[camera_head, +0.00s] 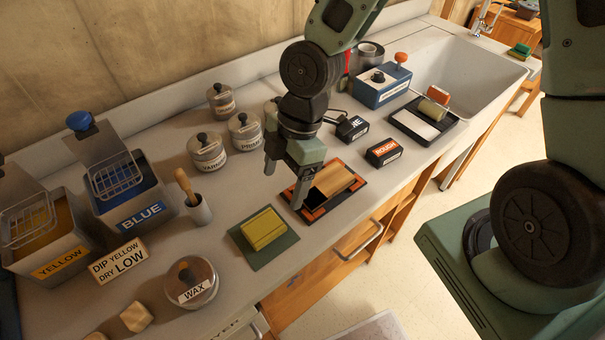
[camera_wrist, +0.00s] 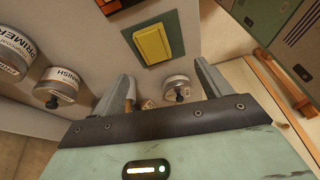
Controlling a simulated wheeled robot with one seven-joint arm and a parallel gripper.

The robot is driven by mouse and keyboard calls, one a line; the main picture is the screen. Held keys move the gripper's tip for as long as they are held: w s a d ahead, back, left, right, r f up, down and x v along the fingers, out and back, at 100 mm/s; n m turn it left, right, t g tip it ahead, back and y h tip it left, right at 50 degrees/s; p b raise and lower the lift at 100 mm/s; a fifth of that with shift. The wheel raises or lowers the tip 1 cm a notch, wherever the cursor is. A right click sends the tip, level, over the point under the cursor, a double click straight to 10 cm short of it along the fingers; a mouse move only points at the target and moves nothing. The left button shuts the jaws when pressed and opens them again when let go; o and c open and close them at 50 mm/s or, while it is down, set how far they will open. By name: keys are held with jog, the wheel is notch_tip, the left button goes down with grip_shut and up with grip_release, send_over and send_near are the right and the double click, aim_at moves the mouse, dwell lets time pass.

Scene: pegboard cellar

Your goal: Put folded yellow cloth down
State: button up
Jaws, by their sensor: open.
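The folded yellow cloth (camera_head: 263,229) lies flat on a dark green mat (camera_head: 270,255) near the counter's front edge. It also shows in the wrist view (camera_wrist: 153,45), on its mat (camera_wrist: 178,53), beyond my fingertips. My gripper (camera_head: 285,195) is open and empty. In the head view it hangs above the counter, to the right of the cloth and apart from it, by the left side of a black tray with orange corners (camera_head: 313,212). In the wrist view the two fingers of my gripper (camera_wrist: 165,88) stand wide apart with nothing held between them.
A wooden block (camera_head: 335,180) lies on the orange-cornered tray. A wax tin (camera_head: 191,283), a brush pot (camera_head: 199,210) and lidded jars (camera_head: 207,152) stand left of the cloth. Yellow (camera_head: 50,258) and blue (camera_head: 140,208) dip tanks stand far left. A sink (camera_head: 465,75) is at the back right.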

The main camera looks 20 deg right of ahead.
jog(key=s+d+r+m+t+h, duration=0.1)
jog(key=s+d+r+m+h, duration=0.1)
jog(key=s+r+m, duration=0.9)
jog(key=shift+s+d+r+m+h, duration=0.35)
jog(key=shift+r+m+h, duration=0.15)
jog(key=shift+m, duration=0.2)
jog(key=shift+f+b, duration=0.9)
